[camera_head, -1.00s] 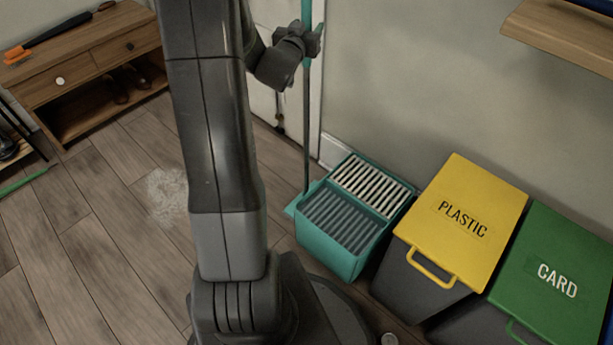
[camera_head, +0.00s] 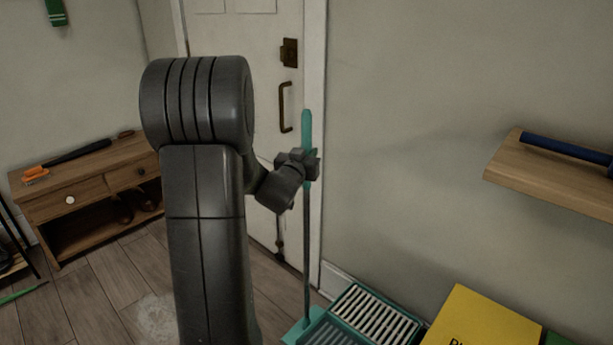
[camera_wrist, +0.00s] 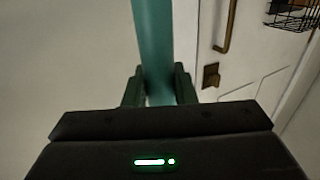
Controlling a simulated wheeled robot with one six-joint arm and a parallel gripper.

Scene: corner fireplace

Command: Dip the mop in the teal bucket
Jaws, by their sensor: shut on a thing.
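The mop (camera_head: 306,245) stands nearly upright, with a teal upper handle and a grey lower shaft. My gripper (camera_head: 308,165) is shut on the teal part of its handle. In the wrist view the teal handle (camera_wrist: 154,45) rises between the two fingers of my gripper (camera_wrist: 158,88). The teal bucket (camera_head: 368,307) is at the bottom of the head view, partly cut off, with a pale slatted insert at its back. The shaft's lower end comes down at the bucket's left corner by a teal piece. I cannot tell whether the mop head is inside or beside the bucket.
A yellow-lidded bin (camera_head: 480,318) stands right of the bucket. A wooden shelf (camera_head: 550,180) juts from the right wall. A white door (camera_head: 235,60) is behind the mop. A wooden cabinet (camera_head: 95,190) with tools on top stands at left, with open floor before it.

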